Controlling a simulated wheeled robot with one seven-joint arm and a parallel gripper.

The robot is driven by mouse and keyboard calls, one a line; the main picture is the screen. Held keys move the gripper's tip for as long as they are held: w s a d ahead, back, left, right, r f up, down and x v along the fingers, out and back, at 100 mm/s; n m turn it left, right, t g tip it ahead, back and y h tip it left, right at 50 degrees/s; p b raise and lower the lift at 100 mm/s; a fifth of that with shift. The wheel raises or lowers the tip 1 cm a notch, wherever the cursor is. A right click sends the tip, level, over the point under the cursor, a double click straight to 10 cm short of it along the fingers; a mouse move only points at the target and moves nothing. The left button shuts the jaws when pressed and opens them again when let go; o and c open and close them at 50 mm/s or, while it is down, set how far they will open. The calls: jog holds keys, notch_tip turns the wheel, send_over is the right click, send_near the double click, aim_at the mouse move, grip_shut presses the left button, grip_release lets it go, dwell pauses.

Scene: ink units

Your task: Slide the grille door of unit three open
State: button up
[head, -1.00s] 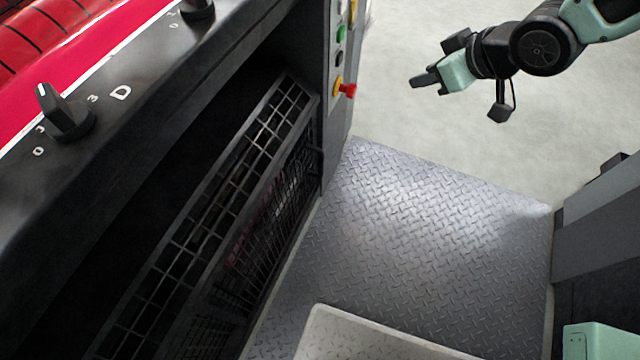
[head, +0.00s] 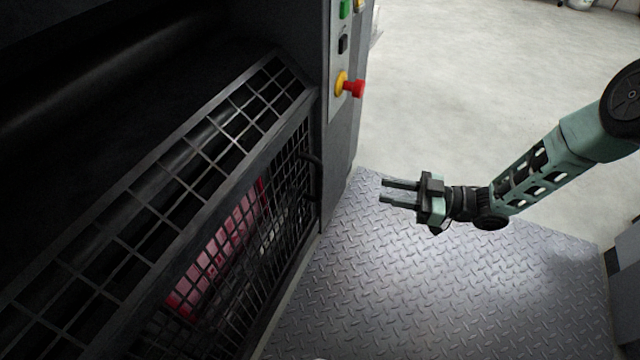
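The grille door (head: 187,206) is a dark wire mesh panel on the left, with a sloping upper part and a steeper lower part. A small dark handle (head: 311,160) shows at its right edge. Red and pale surfaces show through the lower mesh. I cannot tell from this view which unit number it is. My gripper (head: 383,191) is to the right of the door, apart from it, above the tread plate. Its two fingers are spread, point left towards the door's right edge, and hold nothing.
A grey side panel (head: 345,50) carries a green button, a black switch and a red-and-yellow knob (head: 350,86) beside the door's upper right. The diamond tread plate (head: 440,290) is clear. Pale open floor (head: 480,80) lies beyond it.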

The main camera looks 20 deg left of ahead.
jog(key=b, duration=0.5)
send_near(320, 194)
jog(key=a+r, duration=0.4)
jog(key=a, duration=0.5)
jog(key=shift+s+a+r, duration=0.2)
jog(key=shift+a+r, duration=0.15)
jog(key=shift+a, duration=0.25)
grip_shut()
